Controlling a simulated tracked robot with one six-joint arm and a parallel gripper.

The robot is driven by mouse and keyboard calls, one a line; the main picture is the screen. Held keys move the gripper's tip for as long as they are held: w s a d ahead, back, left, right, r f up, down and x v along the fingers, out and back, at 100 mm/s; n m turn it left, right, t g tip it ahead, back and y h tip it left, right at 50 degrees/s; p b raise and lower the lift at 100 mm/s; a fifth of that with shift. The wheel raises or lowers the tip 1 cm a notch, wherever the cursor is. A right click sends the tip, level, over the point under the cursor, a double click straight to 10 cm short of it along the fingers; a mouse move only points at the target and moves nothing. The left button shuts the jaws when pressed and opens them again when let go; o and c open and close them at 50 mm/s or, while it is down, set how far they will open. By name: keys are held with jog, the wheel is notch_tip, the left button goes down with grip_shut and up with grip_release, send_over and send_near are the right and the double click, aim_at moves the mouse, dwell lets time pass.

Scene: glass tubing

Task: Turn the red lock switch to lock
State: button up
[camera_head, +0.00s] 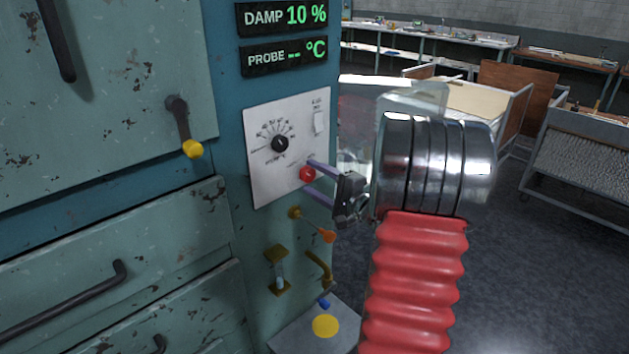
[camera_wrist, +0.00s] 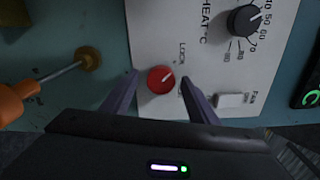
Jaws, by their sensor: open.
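The red lock switch (camera_head: 307,174) is a small round knob low on the white control panel (camera_head: 262,185). It also shows in the wrist view (camera_wrist: 158,84), with a pale pointer mark slanting to the upper right and the word LOCK printed above it. My gripper (camera_wrist: 159,77) is open, with one purple finger on each side of the knob. A gap shows beside each finger in the wrist view; I cannot tell whether either touches it. In the head view my gripper (camera_head: 308,176) reaches the panel from the right.
A black heat dial (camera_head: 281,143) and a white fan switch (camera_head: 319,122) share the panel. Below it, an orange-handled lever (camera_head: 327,236) and brass fittings (camera_head: 277,270) stick out. Open floor lies to the right, before the benches and trolleys.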

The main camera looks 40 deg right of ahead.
jog(key=s, duration=1.3)
jog(key=shift+s+d, duration=0.15)
jog(key=shift+s, duration=0.25)
